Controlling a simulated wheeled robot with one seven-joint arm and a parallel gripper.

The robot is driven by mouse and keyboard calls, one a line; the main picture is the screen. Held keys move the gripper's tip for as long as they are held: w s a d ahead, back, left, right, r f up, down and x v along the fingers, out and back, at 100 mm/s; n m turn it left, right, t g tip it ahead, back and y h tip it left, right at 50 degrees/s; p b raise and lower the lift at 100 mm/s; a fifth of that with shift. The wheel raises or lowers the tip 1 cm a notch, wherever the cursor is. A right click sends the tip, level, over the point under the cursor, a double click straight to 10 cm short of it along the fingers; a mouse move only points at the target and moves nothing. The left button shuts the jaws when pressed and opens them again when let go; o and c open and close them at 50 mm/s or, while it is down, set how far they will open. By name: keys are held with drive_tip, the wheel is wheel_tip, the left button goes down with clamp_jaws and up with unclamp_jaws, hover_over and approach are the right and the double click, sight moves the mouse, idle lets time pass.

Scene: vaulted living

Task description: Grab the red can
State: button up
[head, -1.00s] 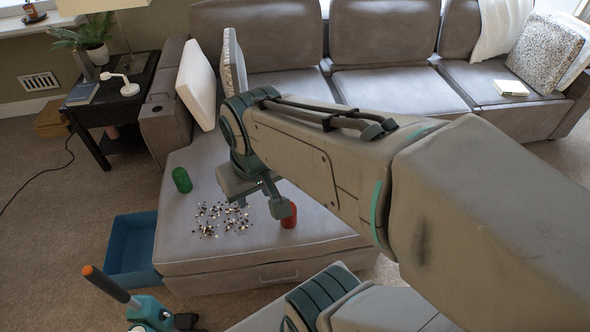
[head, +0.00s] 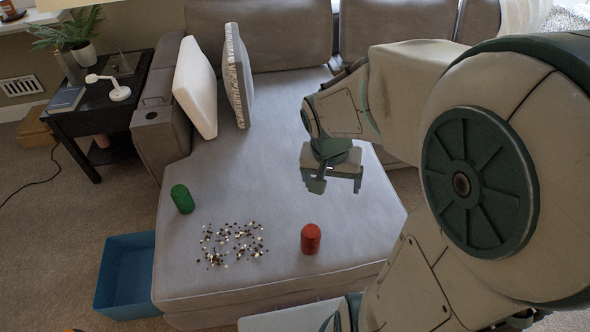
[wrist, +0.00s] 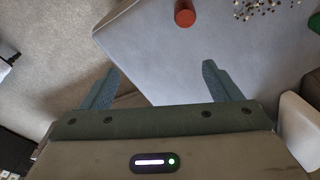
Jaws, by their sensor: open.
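The red can (head: 310,239) stands upright on the grey chaise seat (head: 270,180), near its front right part. In the wrist view the red can (wrist: 185,13) is at the top edge, partly cut off, beyond the fingertips and between them in width. My gripper (head: 333,186) is above the chaise, behind and slightly right of the can, and apart from it. In the wrist view my gripper (wrist: 160,75) has its two fingers spread wide with nothing between them.
Small dark and white bits (head: 232,243) lie scattered between the cans. A blue bin (head: 125,275) is on the floor at left. Cushions (head: 196,86) lean at the back. A black side table (head: 100,110) stands at far left.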

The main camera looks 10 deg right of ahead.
sight(311, 230)
drive_tip(key=w+f+m+b, duration=0.2)
drive_tip(key=f+b, duration=0.1)
drive_tip(key=f, duration=0.5)
drive_tip(key=w+f+m+y+b, duration=0.1)
drive_tip(key=f+b, duration=0.3)
drive_tip(key=f, duration=0.4)
drive_tip(key=w+a+f+m+g+b, duration=0.1)
drive_tip(key=w+f+m+b, duration=0.2)
drive_tip(key=f, duration=0.5)
drive_tip(key=shift+w+a+f+y, duration=0.1)
drive_tip(key=shift+w+f+y, duration=0.15)
drive_tip(key=shift+w+y, duration=0.25)
wheel_tip(311, 230, down, 7)
drive_tip(key=b, duration=0.3)
drive_tip(key=shift+f, duration=0.2)
drive_tip(key=shift+f+b, duration=1.6)
drive_tip(key=shift+f, duration=1.45)
drive_tip(key=c, duration=1)
